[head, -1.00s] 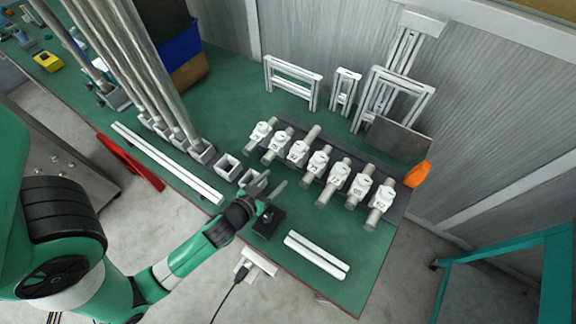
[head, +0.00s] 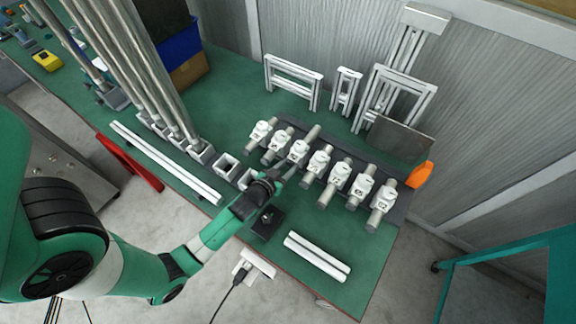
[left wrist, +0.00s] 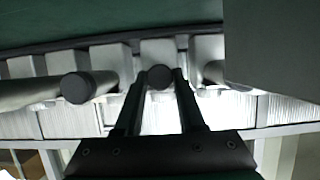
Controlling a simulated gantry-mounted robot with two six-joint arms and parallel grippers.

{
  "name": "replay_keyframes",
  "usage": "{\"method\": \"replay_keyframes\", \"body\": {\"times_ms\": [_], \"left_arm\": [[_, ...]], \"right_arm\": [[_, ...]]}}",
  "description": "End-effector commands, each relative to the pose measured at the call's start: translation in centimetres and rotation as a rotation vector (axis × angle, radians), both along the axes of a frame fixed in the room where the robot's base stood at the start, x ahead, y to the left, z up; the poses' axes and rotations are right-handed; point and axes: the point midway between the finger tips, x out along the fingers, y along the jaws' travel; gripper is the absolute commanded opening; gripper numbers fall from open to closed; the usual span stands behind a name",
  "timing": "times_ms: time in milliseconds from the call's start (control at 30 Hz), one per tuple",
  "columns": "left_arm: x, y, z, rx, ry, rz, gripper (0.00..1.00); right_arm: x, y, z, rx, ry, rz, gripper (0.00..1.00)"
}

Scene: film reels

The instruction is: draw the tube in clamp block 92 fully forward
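A row of white clamp blocks, each with a grey tube through it, stands on the bench in the head view. The third block from the left (head: 298,150) has a tube (head: 312,131) sticking out mostly behind it. I cannot read its number, so I cannot confirm which block is 92. My left gripper (head: 287,170) is just in front of that block. In the left wrist view, the round dark tube end (left wrist: 160,77) lies between the two fingertips, close to both. I cannot tell whether they touch it. My right gripper is out of view.
Neighbouring tubes stick out forward close by, including a long one in the left wrist view (left wrist: 80,87). A black block (head: 267,222) stands below my left gripper. White rails (head: 317,256) lie at the front. An orange object (head: 419,174) is at the row's right end.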

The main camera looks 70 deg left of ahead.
Motion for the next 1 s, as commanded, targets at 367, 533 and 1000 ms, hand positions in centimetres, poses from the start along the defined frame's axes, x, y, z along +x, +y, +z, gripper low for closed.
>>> {"method": "replay_keyframes", "body": {"times_ms": [367,533,1000], "left_arm": [[-0.01,-0.02,0.0,0.0,0.0,0.0,0.0],[-0.01,-0.02,0.0,0.0,0.0,0.0,0.0],[-0.01,-0.02,0.01,0.0,0.0,0.0,0.0]], "right_arm": [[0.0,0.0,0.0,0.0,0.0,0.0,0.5],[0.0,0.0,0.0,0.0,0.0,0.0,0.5],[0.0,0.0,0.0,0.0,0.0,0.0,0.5]]}}
